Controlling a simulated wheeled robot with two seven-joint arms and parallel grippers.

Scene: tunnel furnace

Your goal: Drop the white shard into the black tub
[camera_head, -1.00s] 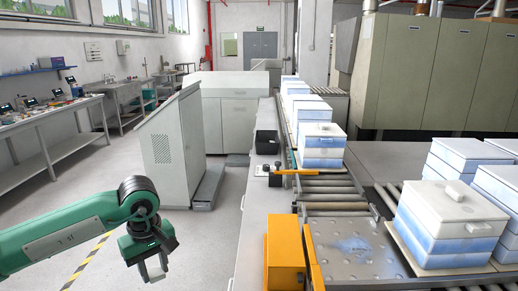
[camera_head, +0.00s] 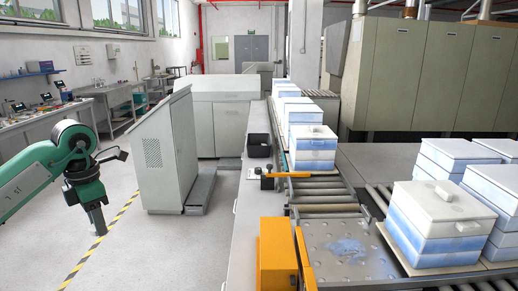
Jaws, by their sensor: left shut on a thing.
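My left gripper (camera_head: 98,228) hangs pointing down at the left, over the open floor. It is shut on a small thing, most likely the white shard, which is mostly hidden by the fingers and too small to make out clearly. The black tub (camera_head: 259,146) stands on the long grey counter in the middle of the view, to the right of the gripper and farther away. The gripper is well apart from it. The tub's inside is dark and cannot be made out. My right gripper is not in view.
A grey slanted cabinet (camera_head: 169,155) stands between my left arm and the counter (camera_head: 243,221). An orange box (camera_head: 277,257) and an orange-handled device (camera_head: 287,174) are on the counter's right edge. White-and-blue boxes (camera_head: 438,224) stand by the rollers at right.

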